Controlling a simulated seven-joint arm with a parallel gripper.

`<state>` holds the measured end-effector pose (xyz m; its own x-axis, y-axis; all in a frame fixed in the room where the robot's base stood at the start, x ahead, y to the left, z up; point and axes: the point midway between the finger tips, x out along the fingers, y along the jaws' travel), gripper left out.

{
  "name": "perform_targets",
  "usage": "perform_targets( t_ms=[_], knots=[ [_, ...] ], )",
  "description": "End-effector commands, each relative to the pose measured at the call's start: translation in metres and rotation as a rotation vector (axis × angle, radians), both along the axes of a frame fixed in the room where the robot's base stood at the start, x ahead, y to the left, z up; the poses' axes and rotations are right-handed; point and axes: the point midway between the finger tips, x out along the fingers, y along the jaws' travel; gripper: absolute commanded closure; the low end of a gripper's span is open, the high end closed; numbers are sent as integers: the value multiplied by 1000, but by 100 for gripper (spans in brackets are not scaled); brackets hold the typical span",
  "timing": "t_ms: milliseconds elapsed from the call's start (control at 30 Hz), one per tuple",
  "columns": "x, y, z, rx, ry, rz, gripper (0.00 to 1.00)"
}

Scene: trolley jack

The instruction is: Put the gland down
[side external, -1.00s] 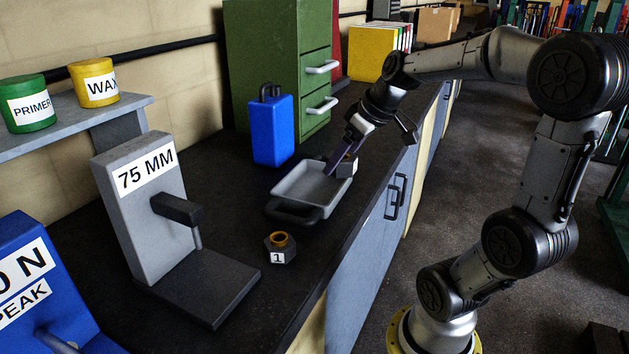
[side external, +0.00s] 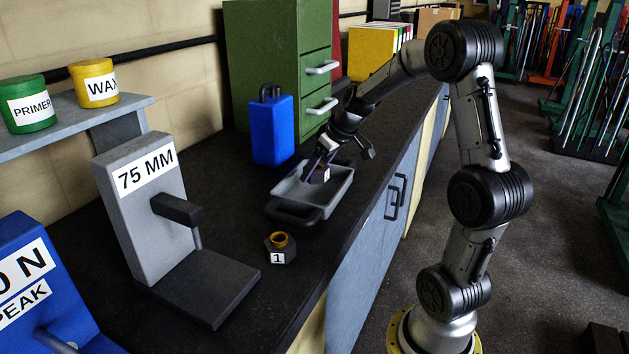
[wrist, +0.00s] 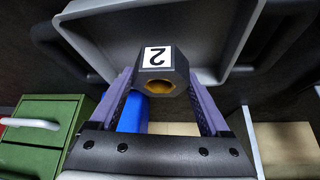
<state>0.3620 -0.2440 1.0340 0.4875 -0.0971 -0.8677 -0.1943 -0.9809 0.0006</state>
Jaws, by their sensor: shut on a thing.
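The gland is a dark hexagonal piece with a white label "2" (side external: 325,175) and a brass-coloured bore. In the wrist view the gland (wrist: 161,66) sits between both purple fingers, label showing. My gripper (side external: 317,171) is shut on it, over the inside of the grey tray (side external: 292,213). I cannot tell whether the gland touches the tray floor. The tray also shows behind the gland in the wrist view (wrist: 215,74). A similar hexagonal piece labelled "1" (side external: 280,250) stands on the bench in front of the tray, brass ring up.
A grey "75 MM" stand (side external: 150,225) is at left on the dark bench (side external: 225,180). A blue can (side external: 272,130) and green drawer cabinet (side external: 275,65) stand behind the tray. The bench's front edge lies right of the tray.

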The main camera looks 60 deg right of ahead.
Motion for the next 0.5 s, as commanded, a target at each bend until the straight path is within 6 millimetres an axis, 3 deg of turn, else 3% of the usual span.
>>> perform_targets(
  t_ms=[200, 367, 500],
  knots=[
    [11, -7, -14, -2, -2, -1, 100],
    [9, -6, -36, -1, -1, 0, 100],
    [10, -7, -41, -4, -3, 0, 100]
  ],
)
